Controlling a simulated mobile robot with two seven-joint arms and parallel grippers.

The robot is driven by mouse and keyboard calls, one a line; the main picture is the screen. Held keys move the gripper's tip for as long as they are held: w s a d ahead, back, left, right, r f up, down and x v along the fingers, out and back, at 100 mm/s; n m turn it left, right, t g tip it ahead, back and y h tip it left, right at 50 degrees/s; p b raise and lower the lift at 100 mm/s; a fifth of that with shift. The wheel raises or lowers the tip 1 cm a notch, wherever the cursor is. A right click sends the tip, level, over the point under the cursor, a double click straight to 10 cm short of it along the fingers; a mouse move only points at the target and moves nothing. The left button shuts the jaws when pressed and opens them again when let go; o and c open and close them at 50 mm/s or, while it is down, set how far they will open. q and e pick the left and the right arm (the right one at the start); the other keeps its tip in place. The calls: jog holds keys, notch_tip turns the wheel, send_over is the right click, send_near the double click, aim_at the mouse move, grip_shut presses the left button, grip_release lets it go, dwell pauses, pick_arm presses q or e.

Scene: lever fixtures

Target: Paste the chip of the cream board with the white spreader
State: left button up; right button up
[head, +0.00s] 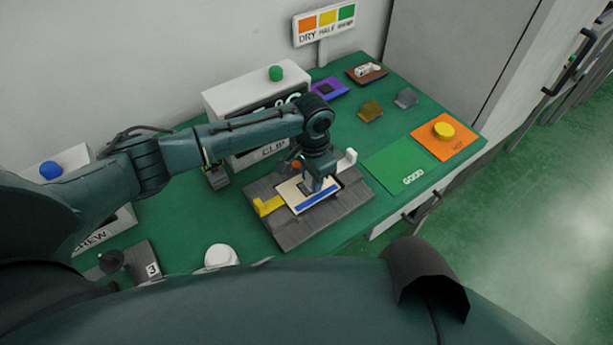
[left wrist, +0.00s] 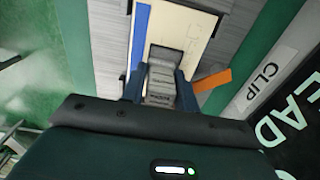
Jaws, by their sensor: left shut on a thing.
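The cream board (head: 289,194) with a blue strip (head: 318,198) along one edge lies on a grey fixture (head: 305,232). The fixture has a yellow clamp (head: 268,206) at its left and a white one (head: 347,160) at its right. My left gripper (head: 316,186) points down over the board. In the left wrist view it is shut on a grey ribbed block (left wrist: 161,82), above or touching the cream board (left wrist: 188,28); I cannot tell which. I cannot make out a white spreader. The chip is not clearly seen and may be hidden. My right gripper is not in view.
A white CLIP box (head: 235,98) with a green knob stands behind. To the right are a green GOOD mat (head: 398,170), an orange mat (head: 463,146) with a yellow disc, and small coloured pieces. A white knob (head: 220,256) stands at the front.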

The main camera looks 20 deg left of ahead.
pick_arm(q)
jog(key=shift+d, duration=0.15)
jog(key=shift+s+a, duration=0.6)
jog(key=shift+s, duration=0.2)
jog(key=shift+w, duration=0.1)
jog(key=shift+w+d+b, duration=0.25)
jog(key=shift+w+b, duration=0.05)
jog(key=shift+w, duration=0.75)
jog(key=shift+s+a, duration=0.2)
jog(key=shift+s, duration=0.1)
jog(key=shift+s+a+p, duration=0.45)
jog(key=shift+s+p, duration=0.05)
jog(key=shift+s, duration=0.05)
